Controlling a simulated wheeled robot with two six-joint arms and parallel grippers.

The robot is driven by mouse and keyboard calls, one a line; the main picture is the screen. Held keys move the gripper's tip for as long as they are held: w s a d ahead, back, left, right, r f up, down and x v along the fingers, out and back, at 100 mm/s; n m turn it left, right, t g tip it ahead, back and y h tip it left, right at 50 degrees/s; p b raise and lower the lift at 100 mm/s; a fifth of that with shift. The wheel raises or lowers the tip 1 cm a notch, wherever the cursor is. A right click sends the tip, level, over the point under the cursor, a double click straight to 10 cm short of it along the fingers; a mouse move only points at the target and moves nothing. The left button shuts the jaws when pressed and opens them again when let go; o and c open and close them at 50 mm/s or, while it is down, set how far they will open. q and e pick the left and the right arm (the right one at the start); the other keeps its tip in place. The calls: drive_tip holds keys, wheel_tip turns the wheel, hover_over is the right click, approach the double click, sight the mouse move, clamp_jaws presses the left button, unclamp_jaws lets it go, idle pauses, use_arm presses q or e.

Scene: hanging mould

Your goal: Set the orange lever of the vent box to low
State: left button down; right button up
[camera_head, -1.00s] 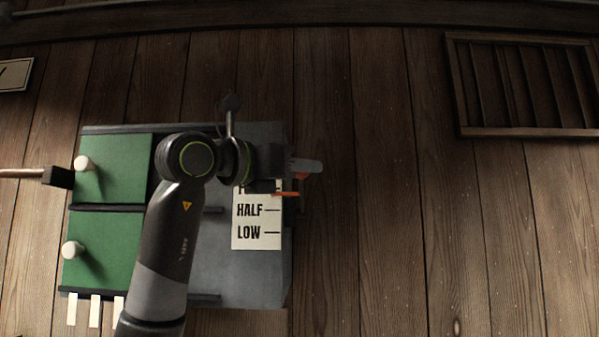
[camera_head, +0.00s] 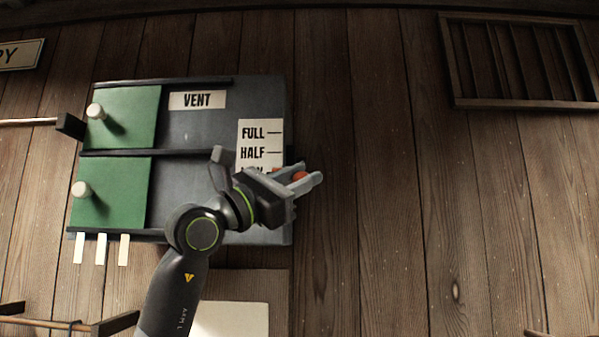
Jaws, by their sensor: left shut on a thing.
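The vent box (camera_head: 200,126) is a grey wall panel with a VENT label and a white scale plate (camera_head: 260,138) reading FULL, HALF and a partly covered LOW. The orange lever (camera_head: 299,176) sticks out at the box's right edge, at about the height of the LOW line. My left gripper (camera_head: 308,180) reaches up from below, its fingers around the lever and shut on it. The gripper and wrist hide the lower scale and much of the lever, so its exact match with the LOW mark cannot be told. My right gripper is out of view.
Two green panels (camera_head: 108,195) with white knobs (camera_head: 81,189) fill the box's left side. White tabs (camera_head: 101,248) hang below it. A slatted vent frame (camera_head: 520,60) is at the upper right. The plank wall (camera_head: 400,200) right of the box is clear.

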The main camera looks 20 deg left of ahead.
use_arm(q)
drive_tip(key=shift+w+f, duration=0.35)
drive_tip(key=shift+f, duration=0.35)
drive_tip(key=shift+f+b, duration=0.2)
drive_tip(key=shift+b, duration=0.15)
drive_tip(key=shift+w+f, duration=0.1)
drive_tip(key=c, duration=1.4)
unclamp_jaws()
drive_tip(key=o, duration=0.3)
drive_tip(key=shift+s+d, duration=0.1)
drive_tip(key=shift+s, duration=0.15)
drive_tip(key=shift+w+a, duration=0.1)
drive_tip(key=shift+a, duration=0.1)
